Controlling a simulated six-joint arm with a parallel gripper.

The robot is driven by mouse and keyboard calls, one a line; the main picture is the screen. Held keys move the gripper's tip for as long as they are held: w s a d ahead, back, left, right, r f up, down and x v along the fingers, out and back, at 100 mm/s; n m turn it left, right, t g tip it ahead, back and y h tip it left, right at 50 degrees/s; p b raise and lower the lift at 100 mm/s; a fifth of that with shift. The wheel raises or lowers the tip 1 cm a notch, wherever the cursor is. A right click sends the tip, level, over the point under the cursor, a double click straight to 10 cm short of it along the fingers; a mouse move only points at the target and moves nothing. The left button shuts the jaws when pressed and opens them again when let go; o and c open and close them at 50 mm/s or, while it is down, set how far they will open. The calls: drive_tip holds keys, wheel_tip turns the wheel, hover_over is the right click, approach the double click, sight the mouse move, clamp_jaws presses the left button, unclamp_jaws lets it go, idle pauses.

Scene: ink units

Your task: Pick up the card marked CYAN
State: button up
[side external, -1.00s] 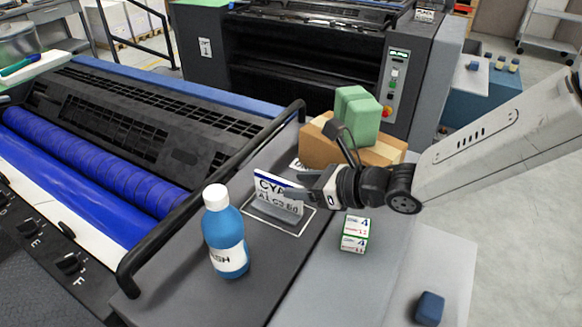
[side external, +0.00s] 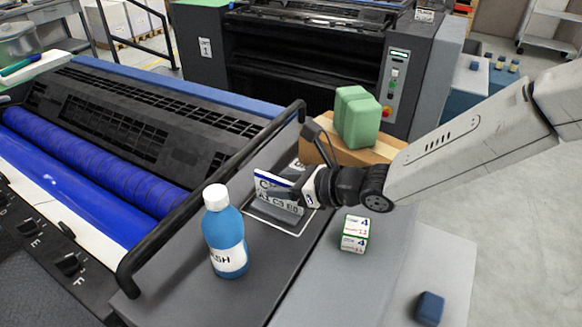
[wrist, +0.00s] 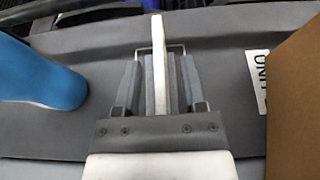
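The white card marked CYAN (side external: 264,184) stands upright on the dark shelf, inside a white-outlined square, with a second line of characters on its lower part. My gripper (side external: 290,193) reaches it from the right and hides part of its lettering. In the wrist view my gripper (wrist: 160,82) has one finger on each side of the card (wrist: 160,40), which shows edge-on as a white strip. The grey finger parts lie very close to the card. I cannot tell whether they press on it. The card's foot is hidden.
A blue bottle with a white cap (side external: 226,235) stands left of the card, also in the wrist view (wrist: 38,75). A cardboard box (side external: 345,150) carrying a green block (side external: 357,117) stands close on the other side.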

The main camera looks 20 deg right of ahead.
clamp_jaws()
drive_tip(key=shift+r, duration=0.15)
drive_tip(key=shift+r, duration=0.85)
drive_tip(key=s+d+r, duration=0.7)
drive_tip(key=s+r, duration=0.4)
drive_tip(key=s, duration=0.1)
drive_tip(key=shift+d, duration=0.2)
